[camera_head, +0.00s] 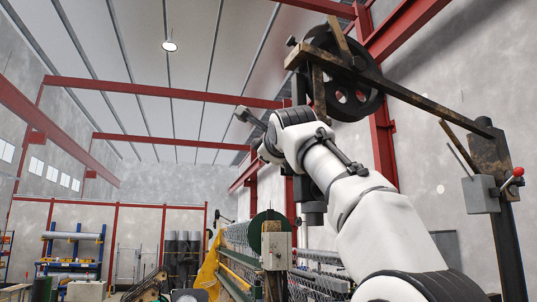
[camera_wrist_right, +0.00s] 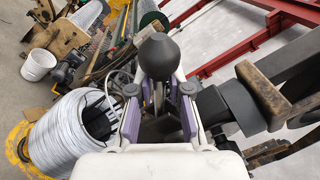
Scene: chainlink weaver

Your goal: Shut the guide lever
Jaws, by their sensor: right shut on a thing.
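In the right wrist view a dark rounded knob (camera_wrist_right: 158,56), likely the guide lever's grip, stands between the purple-padded fingers of my right gripper (camera_wrist_right: 160,98). The fingers are closed on its narrower lower part, and the knob's top sticks out beyond them. How far the lever is turned cannot be told. In the head view my white right arm reaches up from the lower right, and its fingers and the knob cannot be made out there. My left gripper is in neither view.
A large wire coil (camera_wrist_right: 72,130) and a white bucket (camera_wrist_right: 38,65) lie left in the wrist view. A dark pulley wheel (camera_head: 345,75) hangs above my arm in the head view. A grey box (camera_head: 480,194) with a red-knobbed lever (camera_head: 517,172) is mounted at right.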

